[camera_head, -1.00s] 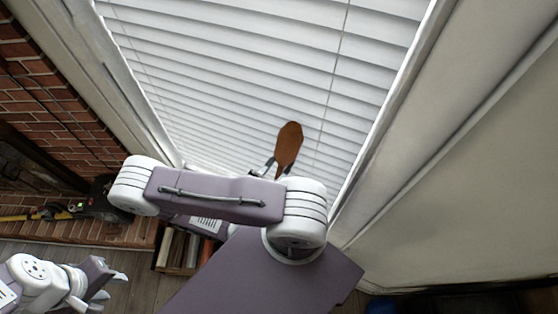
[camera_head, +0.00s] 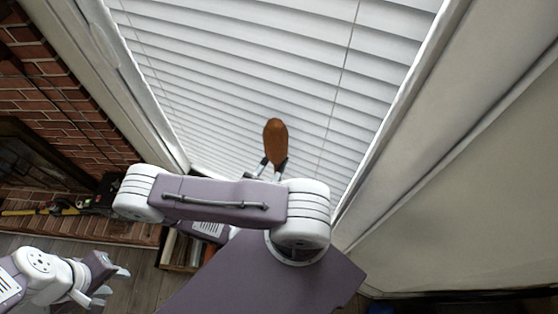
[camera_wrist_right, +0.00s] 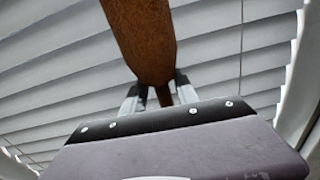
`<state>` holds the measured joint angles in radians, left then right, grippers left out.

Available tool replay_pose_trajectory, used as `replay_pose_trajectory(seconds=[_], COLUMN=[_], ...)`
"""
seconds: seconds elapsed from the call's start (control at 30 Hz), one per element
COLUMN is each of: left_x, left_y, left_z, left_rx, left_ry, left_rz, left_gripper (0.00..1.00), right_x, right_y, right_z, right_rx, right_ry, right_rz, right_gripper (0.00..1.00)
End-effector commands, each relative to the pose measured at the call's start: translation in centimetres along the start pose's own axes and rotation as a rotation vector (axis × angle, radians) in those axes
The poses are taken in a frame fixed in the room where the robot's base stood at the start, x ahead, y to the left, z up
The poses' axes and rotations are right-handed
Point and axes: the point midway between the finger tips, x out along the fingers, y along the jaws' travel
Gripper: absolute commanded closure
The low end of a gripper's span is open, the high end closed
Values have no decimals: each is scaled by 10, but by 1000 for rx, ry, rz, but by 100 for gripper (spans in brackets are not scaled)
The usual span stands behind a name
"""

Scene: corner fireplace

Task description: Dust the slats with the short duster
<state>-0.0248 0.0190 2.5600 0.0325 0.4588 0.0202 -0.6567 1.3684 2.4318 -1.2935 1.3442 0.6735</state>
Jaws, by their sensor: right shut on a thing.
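The short duster (camera_head: 275,141) has a brown, rounded, paddle-like head and stands upright in front of the white slats (camera_head: 270,60). My right gripper (camera_head: 272,167) is shut on its lower end, mostly hidden behind my own arm. In the right wrist view the duster (camera_wrist_right: 145,40) rises from between the fingers (camera_wrist_right: 158,95), with the slats (camera_wrist_right: 220,45) behind it. I cannot tell whether the duster touches the slats. My left gripper (camera_head: 112,283) is empty at the lower left, its fingers apart, away from the blinds.
A brick fireplace wall (camera_head: 60,90) stands at the left with a brick hearth (camera_head: 80,225). A black and yellow tool (camera_head: 65,207) lies on the hearth. A box of books (camera_head: 180,248) sits on the floor below the window. A plain beige surface (camera_head: 470,200) fills the right.

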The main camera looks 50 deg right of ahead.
Motion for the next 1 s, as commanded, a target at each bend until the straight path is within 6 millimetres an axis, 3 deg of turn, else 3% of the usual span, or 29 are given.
replay_pose_trajectory(seconds=[0.03, 0.3, 0.57, 0.8, 1.0], left_x=[0, -1, -1, 1, 1], left_y=[0, 0, 0, 0, 0], left_z=[0, 0, 0, 0, 0], left_rx=[0, 0, 0, 0, 0], left_ry=[0, 0, 0, 0, 0], left_rz=[0, 0, 0, 0, 0], left_gripper=[64, 64, 64, 64, 64], right_x=[3, 5, 6, 8, 8], right_y=[-5, 23, 30, 55, 63], right_z=[7, 4, 4, 2, 2], right_rx=[-51, -47, -44, -41, -43], right_ry=[-21, -18, -16, -15, -16], right_rz=[12, 10, 10, 8, 10], right_gripper=[100, 100, 100, 100, 100])
